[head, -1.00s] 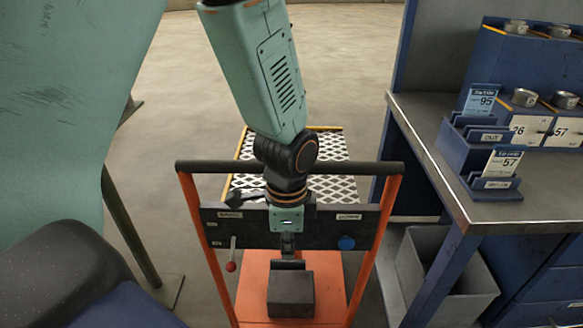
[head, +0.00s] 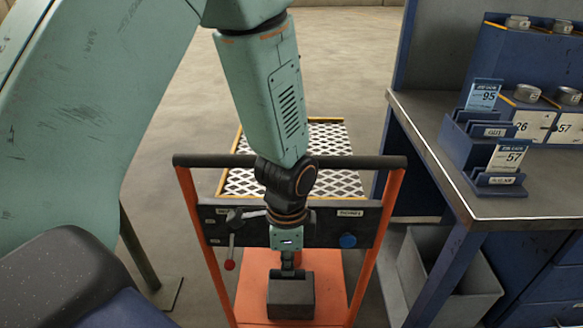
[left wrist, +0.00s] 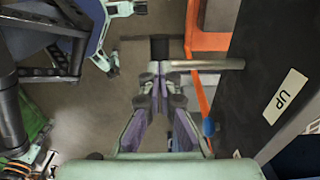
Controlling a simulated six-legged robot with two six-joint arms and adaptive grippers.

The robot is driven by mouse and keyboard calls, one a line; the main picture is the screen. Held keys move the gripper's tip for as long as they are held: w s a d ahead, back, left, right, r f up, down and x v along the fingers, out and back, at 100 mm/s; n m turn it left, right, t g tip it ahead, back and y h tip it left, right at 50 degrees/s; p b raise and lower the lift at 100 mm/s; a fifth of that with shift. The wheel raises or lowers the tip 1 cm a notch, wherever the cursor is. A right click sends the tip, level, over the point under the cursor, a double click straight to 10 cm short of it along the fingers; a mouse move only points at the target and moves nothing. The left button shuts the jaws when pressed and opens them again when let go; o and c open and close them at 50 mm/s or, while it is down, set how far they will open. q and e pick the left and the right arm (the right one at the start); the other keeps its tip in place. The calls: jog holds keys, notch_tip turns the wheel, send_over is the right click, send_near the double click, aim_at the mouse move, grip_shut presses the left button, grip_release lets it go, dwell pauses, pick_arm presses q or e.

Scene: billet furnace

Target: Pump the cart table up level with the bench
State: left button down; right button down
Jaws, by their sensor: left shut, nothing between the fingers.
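The cart has an orange frame (head: 203,245), a black handle bar (head: 215,161) and a table (head: 335,180) with a diamond pattern, which looks lower than the bench (head: 430,140). Its dark panel (head: 330,230) carries a red-knobbed lever (head: 230,265) and a blue knob (head: 347,241). A dark pedal-like block (head: 291,298) sits low in front. My left gripper (left wrist: 160,78) points down at it, fingers together and empty. In the left wrist view the fingertips are close to a black pad (left wrist: 159,47) on a grey bar (left wrist: 210,64); contact cannot be told. My right gripper is out of view.
The bench on the right holds blue racks (head: 485,150) with number cards and metal rings. A grey bin (head: 445,275) stands beneath it, close beside the cart. Open concrete floor (head: 200,100) lies behind and left of the cart.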

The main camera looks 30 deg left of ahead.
pick_arm(q)
jog(key=shift+s+d+f+b, duration=0.15)
jog(key=shift+f+b, duration=0.45)
jog(key=shift+f, duration=1)
jog(key=shift+r, duration=0.1)
jog(key=r+p, duration=0.2)
jog(key=p, duration=0.1)
jog(key=r+p, duration=0.6)
jog(key=shift+w+a+r, duration=0.2)
jog(key=shift+w+a, duration=0.1)
jog(key=shift+w, duration=0.05)
jog(key=shift+f, duration=0.1)
